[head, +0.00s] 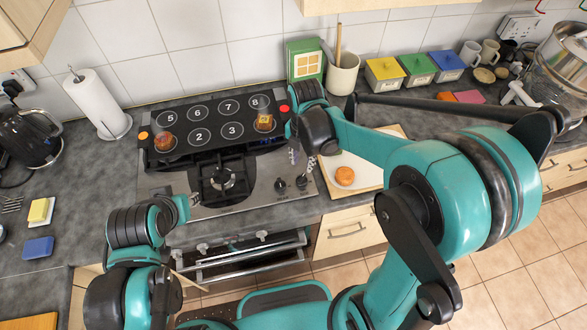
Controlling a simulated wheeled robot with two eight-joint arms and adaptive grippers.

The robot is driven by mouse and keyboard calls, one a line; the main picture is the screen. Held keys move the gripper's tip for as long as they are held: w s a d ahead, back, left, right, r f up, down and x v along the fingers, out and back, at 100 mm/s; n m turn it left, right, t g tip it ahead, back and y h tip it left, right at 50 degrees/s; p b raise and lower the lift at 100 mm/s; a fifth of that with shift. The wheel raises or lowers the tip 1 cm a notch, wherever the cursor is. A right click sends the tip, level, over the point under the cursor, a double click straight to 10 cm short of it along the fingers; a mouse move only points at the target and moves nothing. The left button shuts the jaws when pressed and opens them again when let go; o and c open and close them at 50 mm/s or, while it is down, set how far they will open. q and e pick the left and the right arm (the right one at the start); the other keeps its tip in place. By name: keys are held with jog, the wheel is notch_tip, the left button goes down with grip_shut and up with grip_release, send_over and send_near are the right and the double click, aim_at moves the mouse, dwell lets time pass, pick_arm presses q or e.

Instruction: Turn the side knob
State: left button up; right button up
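The cooktop (160,190) has two dark knobs on its right side, a left one (280,185) and a right one (301,182). Two more knobs, a left one (203,247) and a right one (262,235), sit on the front face by the oven. My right gripper (302,161) points down just above the right top knob, with its fingers apart. I cannot tell if it touches the knob. My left gripper (190,203) is over the cooktop's front left part, mostly hidden by its own wrist, and I see nothing in it.
A black numbered board (215,113) with two food pieces lies behind the burner (222,180). A paper towel roll (95,100) and kettle (28,138) stand left.

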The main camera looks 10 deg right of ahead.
aim_at(302, 177)
notch_tip(302, 177, down, 8)
jog(key=shift+r+b, duration=0.1)
jog(key=shift+b, duration=0.95)
grip_shut()
